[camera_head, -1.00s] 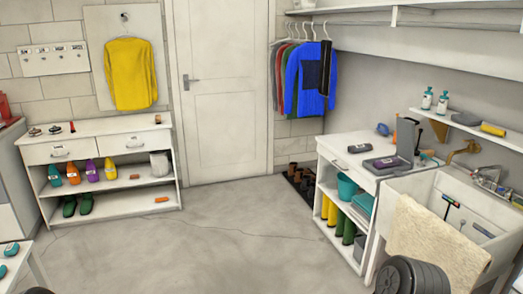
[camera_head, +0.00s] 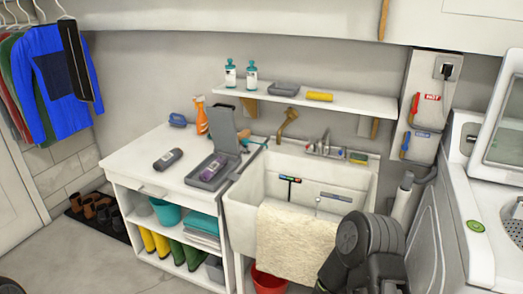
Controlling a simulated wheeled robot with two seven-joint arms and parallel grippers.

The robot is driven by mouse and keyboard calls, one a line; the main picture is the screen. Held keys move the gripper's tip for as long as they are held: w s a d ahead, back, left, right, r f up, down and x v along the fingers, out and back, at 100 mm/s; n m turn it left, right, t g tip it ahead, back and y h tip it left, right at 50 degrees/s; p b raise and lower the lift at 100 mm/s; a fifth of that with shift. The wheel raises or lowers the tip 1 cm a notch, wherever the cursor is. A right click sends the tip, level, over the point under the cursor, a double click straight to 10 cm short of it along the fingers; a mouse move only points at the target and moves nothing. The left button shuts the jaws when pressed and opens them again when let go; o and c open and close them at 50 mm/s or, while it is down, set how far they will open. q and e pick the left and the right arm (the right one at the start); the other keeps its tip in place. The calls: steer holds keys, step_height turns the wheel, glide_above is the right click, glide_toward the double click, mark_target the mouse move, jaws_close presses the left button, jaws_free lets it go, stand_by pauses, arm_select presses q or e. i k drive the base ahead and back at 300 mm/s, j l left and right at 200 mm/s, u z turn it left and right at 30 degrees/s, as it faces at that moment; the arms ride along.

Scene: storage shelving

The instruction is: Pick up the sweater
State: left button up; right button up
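A blue sweater (camera_head: 52,80) hangs at the upper left of the head view, on a hanger among other clothes. A dark narrow garment (camera_head: 75,60) hangs in front of its right part. Red and green garments (camera_head: 12,85) hang to its left, partly cut off by the picture edge. The yellow sweater seen earlier on the wall is out of view. My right arm shows as dark links at the lower right, in front of the sink. A small dark part of my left arm shows at the bottom left corner. Neither gripper's fingers are in view.
A white counter (camera_head: 130,157) holds an open grey case (camera_head: 212,172) and a bottle. A sink (camera_head: 240,195) with a draped cream towel (camera_head: 290,240) stands beside it. A wall shelf (camera_head: 345,103) holds bottles. A washer stands at right.

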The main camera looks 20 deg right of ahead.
mark_target(208, 174)
steer(key=i+j+z, duration=0.45)
steer(key=z, duration=0.15)
steer(key=i+j+z, duration=0.2)
steer(key=z, duration=0.15)
steer(key=i+j+z, duration=0.15)
steer(key=j+z, duration=0.15)
steer(key=j, duration=0.15)
steer(key=i+j+z, duration=0.1)
steer(key=j+z, duration=0.5)
steer(key=j, duration=0.15)
